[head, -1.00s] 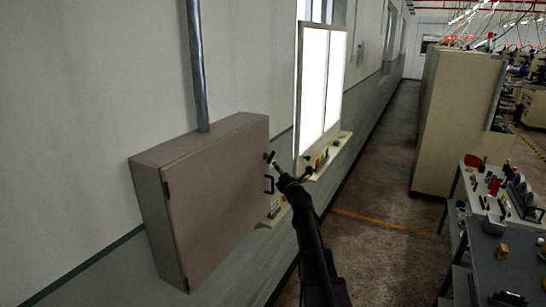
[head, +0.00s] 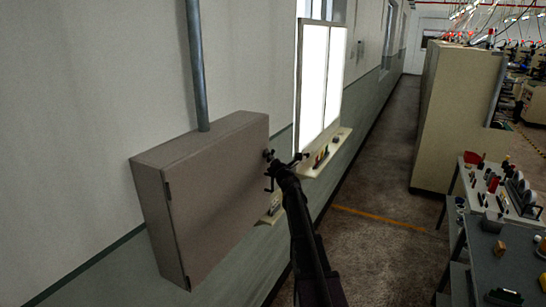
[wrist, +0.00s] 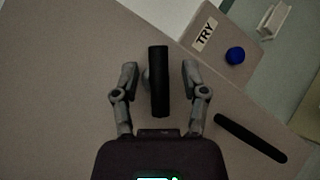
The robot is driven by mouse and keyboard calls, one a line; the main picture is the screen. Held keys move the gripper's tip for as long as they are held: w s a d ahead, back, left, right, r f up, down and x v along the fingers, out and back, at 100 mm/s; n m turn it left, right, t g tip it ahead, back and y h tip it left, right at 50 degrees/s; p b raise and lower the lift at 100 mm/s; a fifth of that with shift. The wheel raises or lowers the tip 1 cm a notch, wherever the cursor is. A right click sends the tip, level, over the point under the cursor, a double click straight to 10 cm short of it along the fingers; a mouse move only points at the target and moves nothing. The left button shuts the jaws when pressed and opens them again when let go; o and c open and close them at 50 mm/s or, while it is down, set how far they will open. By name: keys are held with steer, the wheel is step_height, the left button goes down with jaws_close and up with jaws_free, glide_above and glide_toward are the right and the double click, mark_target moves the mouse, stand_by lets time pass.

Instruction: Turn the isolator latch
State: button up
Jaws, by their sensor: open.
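The isolator latch (wrist: 159,80) is a black upright bar on the grey cabinet (head: 220,195). In the wrist view it lies between the two fingers of my gripper (wrist: 160,72), with a gap on either side. The fingers are open and do not appear to touch it. In the head view my gripper (head: 285,168) is at the right side of the cabinet's front. The latch is small and dark there and hard to separate from the fingers.
A narrow ledge (head: 328,155) sits under the lit window. A workbench (head: 500,250) stands right; the aisle floor (head: 375,175) is clear.

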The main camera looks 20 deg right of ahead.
jaws_close()
steer(key=shift+s+d, duration=0.1)
steer(key=shift+d, duration=0.1)
steer(key=shift+a, duration=0.1)
